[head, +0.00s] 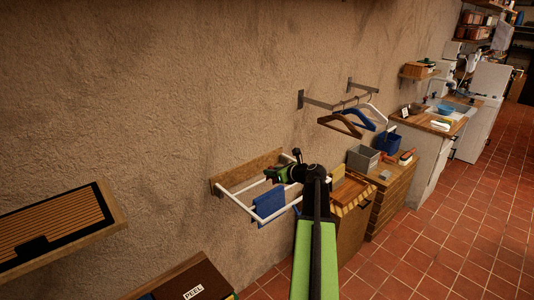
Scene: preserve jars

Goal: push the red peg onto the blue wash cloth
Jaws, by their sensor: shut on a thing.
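The blue wash cloth (268,204) hangs over a white rail of the wall rack, its upper edge close below my gripper. My gripper (270,173) is in front of the wall, over the rack and just above the cloth. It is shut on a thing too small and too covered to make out. I cannot pick out the red peg anywhere in this view. Whether my gripper touches the cloth or the rail cannot be told.
The wall rack (228,184) has a wooden back and white rails. Hangers (340,124) hang from a bracket to the right. A wooden cabinet with a grey bin (362,159) stands beyond. A wooden shelf (112,212) juts out at left. Red floor tiles (440,250) are clear at right.

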